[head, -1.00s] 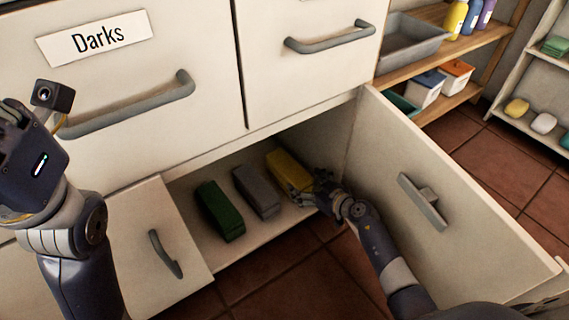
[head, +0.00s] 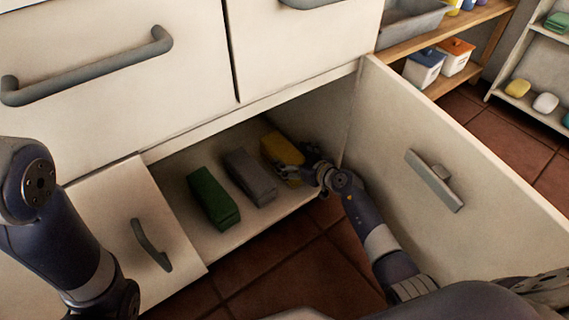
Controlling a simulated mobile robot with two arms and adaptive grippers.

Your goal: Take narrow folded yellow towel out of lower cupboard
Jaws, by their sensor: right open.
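The narrow folded yellow towel (head: 280,149) lies on the floor of the open lower cupboard (head: 245,228), at the right end of a row. A grey folded towel (head: 250,178) lies beside it, and a green one (head: 213,198) lies further left. My right gripper (head: 290,170) is open at the near end of the yellow towel, its fingers covering part of it. I cannot tell whether the fingers touch the towel. My left arm shows at the left edge, but its gripper is out of the picture.
The right cupboard door (head: 440,170) stands wide open next to my right arm. The left door (head: 130,230) stands at the left of the opening. Closed drawers with grey handles (head: 90,68) are above. Shelves with white bins (head: 424,68) stand at the back right.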

